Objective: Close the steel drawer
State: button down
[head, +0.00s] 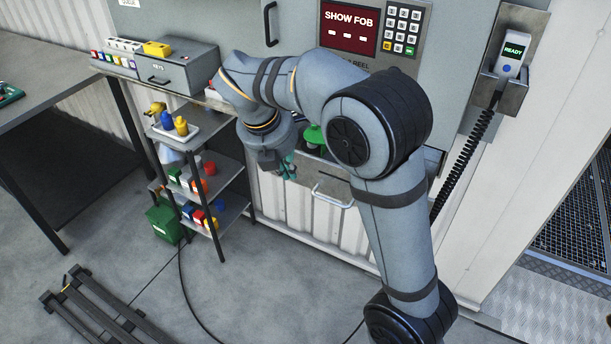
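The steel drawer (325,190) sticks out below the grey wall cabinet in the head view, with a pale bar handle (332,196) on its front. It stands open, and a green object (314,134) shows at its back. My arm hides the drawer's right side and part of its inside. My gripper (286,170) points down beside the drawer's left side, with small teal fingers partly hidden by the wrist. I cannot tell whether it touches the drawer or how far apart its fingers are.
A black shelf rack (205,180) with bottles and coloured containers stands close left of my gripper. A grey KEYS box (178,72) sits above it. A keypad panel (400,30) and a READY handset (511,55) with coiled cord are at upper right. The floor in front is mostly clear.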

aim_at(304, 176)
jog(key=shift+w+d+f+p, duration=0.25)
jog(key=shift+w+d+f, duration=0.4)
jog(key=shift+w+f, duration=0.5)
jog(key=shift+w+d+f+p, duration=0.3)
jog(key=shift+w+d+f, duration=0.45)
jog(key=shift+f, duration=0.7)
jog(key=shift+w+d+f+p, duration=0.25)
jog(key=shift+w+d+f, duration=0.25)
jog(key=shift+w+f, duration=0.7)
jog(key=shift+s+f, duration=0.1)
